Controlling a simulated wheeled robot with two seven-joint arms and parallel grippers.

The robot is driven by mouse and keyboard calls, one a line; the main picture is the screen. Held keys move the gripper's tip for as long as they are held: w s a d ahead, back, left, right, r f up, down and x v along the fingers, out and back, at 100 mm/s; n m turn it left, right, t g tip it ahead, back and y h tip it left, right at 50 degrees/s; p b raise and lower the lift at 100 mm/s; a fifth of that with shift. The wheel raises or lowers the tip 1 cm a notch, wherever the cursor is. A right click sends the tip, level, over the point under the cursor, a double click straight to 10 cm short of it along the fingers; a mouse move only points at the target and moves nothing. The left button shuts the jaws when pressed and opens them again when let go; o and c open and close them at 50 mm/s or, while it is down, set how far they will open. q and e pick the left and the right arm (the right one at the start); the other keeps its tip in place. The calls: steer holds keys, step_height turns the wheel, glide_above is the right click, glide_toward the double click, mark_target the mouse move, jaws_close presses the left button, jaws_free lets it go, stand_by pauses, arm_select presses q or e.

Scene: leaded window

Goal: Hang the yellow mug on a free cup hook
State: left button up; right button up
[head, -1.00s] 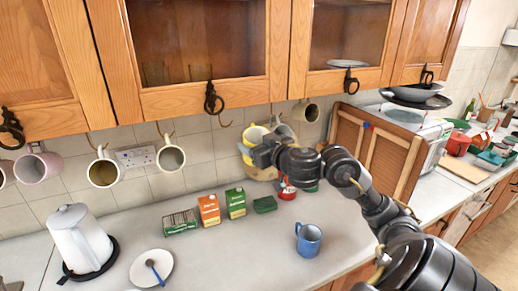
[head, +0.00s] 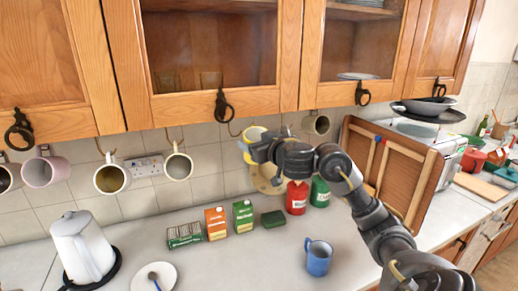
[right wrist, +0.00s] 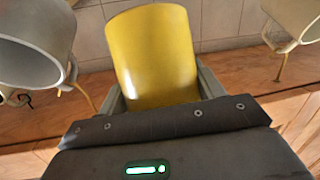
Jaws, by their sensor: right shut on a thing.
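The yellow mug (head: 254,133) is held up below the wall cabinet by my right gripper (head: 256,150), which is shut on it. In the right wrist view the yellow mug (right wrist: 152,55) sits between the two fingers, and its handle is out of sight. A bare cup hook (head: 234,129) hangs under the cabinet just left of the mug; I cannot tell whether they touch. My left gripper is not in view.
Mugs hang on both sides: a white mug (head: 178,165) to the left and a grey-beige mug (head: 316,123) to the right. On the counter stand cartons (head: 216,223), a red tin (head: 297,197), a blue mug (head: 318,257) and a kettle (head: 83,245).

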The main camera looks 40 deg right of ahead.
steer(key=shift+w+a+r, duration=0.1)
steer(key=shift+w+a, duration=0.15)
steer(key=shift+a, duration=0.4)
steer(key=shift+w+a, duration=0.2)
steer(key=shift+a, duration=0.4)
steer(key=shift+w+a+f, duration=0.3)
steer(key=shift+a+f, duration=0.1)
steer(key=shift+a, duration=0.4)
steer(key=shift+w+a+f, duration=0.25)
steer(key=shift+a+f, duration=0.15)
steer(key=shift+a, duration=0.35)
steer(key=o, duration=1.3)
steer(key=shift+c, duration=0.2)
